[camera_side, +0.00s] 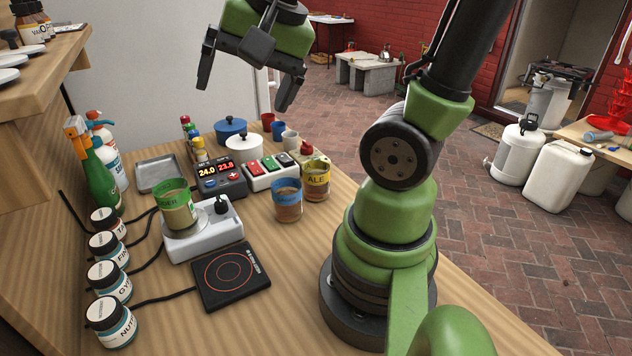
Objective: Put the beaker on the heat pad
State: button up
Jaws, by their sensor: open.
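A beaker with a green band and tan liquid (178,210) stands upright on a white stirrer-like unit (222,235) with a black knob. The heat pad (245,290) is a flat black square with red rings, just in front of that unit, and its top is bare. Two similar containers stand further right: one with a blue band (287,203) and one with a yellow band reading ALE (317,181). My gripper (244,97) is open and empty, high above the back of the table, well clear of everything on it.
Behind are a green bottle (100,180), a metal tray (158,172), a display box (220,176), a button box (270,172) and pots (231,130). The table right of the heat pad is clear.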

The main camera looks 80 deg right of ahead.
jog(key=w+d+f+m+g+h, duration=0.1)
jog(key=w+d+f+m+g, duration=0.1)
jog(key=d+f+m, duration=0.4)
jog(key=m+g+y, duration=0.1)
jog(key=m+g, duration=0.2)
jog(key=m, duration=1.2)
send_near(315, 174)
jog(key=d+f, duration=0.2)
jog(key=d, duration=0.1)
jog(key=shift+m, duration=0.3)
jog(key=f, duration=0.6)
jog(key=w+f, duration=0.1)
jog(key=f, duration=0.3)
jog(key=shift+f, duration=0.1)
jog(key=c, duration=1.2)
